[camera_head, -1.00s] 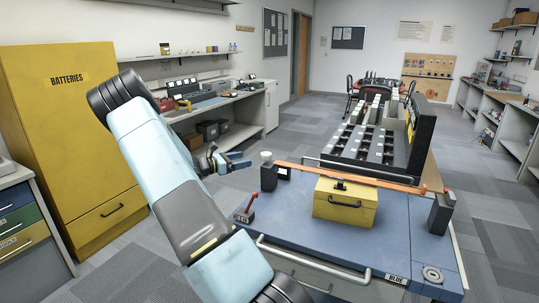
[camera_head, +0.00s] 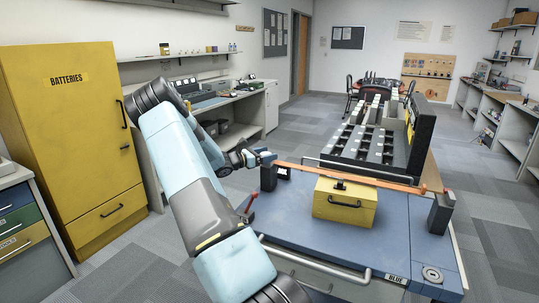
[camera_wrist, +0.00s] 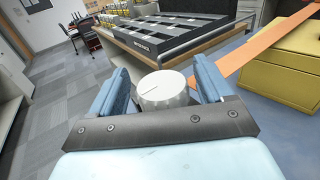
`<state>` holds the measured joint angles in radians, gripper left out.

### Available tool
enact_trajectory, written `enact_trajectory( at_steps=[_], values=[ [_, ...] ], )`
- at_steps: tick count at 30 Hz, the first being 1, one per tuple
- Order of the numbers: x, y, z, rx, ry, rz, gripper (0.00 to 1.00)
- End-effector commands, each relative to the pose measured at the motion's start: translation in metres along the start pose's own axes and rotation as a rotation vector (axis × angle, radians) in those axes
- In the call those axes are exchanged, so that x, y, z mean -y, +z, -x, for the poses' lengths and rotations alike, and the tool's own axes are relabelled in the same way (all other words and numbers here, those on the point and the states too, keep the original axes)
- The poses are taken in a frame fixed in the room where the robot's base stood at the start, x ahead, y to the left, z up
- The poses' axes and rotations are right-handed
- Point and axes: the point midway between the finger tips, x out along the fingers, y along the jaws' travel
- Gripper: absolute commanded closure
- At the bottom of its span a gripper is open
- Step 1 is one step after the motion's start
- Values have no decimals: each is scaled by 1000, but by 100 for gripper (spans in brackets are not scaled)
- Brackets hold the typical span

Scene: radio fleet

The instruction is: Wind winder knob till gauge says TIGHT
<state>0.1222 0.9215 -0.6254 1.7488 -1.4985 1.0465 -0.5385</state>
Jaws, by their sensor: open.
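The winder knob (camera_wrist: 166,92) is a pale grey round cap with a thin dark line on its top. In the wrist view it sits between the two blue fingers of my gripper (camera_wrist: 163,90), which is open around it; firm contact cannot be told. In the head view my gripper (camera_head: 262,157) is at the top of the dark winder post (camera_head: 268,179), hiding the knob. An orange strap (camera_head: 388,182) runs from this post over a yellow box (camera_head: 344,204) to a dark post (camera_head: 441,212) at the right. A small dark plate (camera_head: 284,172) beside the winder may be the gauge; its reading is not legible.
The blue cart top (camera_head: 300,226) carries these things, with a red lever (camera_head: 250,202) at its left edge, partly behind my arm. A black slotted rack (camera_head: 372,140) stands behind. A yellow batteries cabinet (camera_head: 70,145) is at the left.

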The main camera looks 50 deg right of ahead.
Motion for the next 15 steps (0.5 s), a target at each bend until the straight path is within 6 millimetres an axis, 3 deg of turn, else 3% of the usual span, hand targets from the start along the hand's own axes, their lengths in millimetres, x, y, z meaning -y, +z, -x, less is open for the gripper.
enact_trajectory(
  at_steps=[6, 15],
  values=[
    [0, 0, -14, -1, 1, 0, 20],
    [0, 0, -15, 0, 1, 0, 20]
  ],
)
